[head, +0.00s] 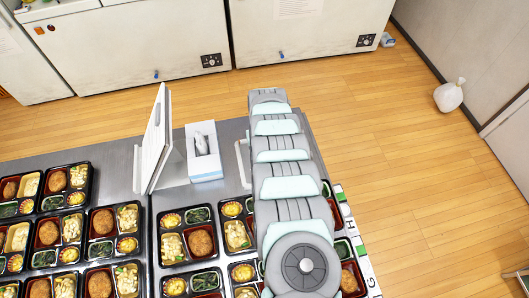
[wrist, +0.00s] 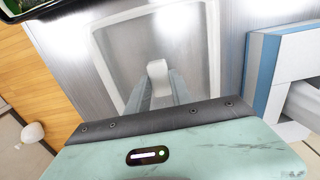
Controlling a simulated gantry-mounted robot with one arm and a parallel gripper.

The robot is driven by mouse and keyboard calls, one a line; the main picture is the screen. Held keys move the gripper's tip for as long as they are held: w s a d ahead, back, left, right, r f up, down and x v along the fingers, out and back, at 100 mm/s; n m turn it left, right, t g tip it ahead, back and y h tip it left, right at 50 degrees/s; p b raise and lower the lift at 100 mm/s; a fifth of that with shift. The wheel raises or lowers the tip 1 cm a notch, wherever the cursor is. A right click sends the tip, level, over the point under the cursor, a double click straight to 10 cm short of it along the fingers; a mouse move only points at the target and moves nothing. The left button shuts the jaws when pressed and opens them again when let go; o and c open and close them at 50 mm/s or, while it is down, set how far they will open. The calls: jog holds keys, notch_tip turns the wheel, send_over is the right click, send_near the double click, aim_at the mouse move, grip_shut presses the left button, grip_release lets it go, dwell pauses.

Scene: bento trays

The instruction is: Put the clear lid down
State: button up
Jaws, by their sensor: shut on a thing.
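The clear lid (wrist: 125,45) is a see-through rectangle with a whitish rounded rim in the wrist view, and the metal table shows through it. My gripper (wrist: 158,78) is shut on the lid at its near side. The lid appears close over the bare metal table; whether it touches the table I cannot tell. In the head view a pale curved edge of the lid (head: 240,163) shows left of my arm, right of the tissue box. My arm hides the rest of the lid and my gripper there.
Filled black bento trays (head: 186,245) cover the near part of the table (head: 220,135). A white tissue box (head: 204,155) stands left of the lid; a tilted white board (head: 156,135) stands further left. A black tray corner (wrist: 30,8) shows in the wrist view.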

jog(key=shift+f, duration=0.1)
jog(key=o, duration=1)
jog(key=shift+o, duration=0.2)
notch_tip(320, 180, up, 12)
jog(key=shift+b, duration=0.35)
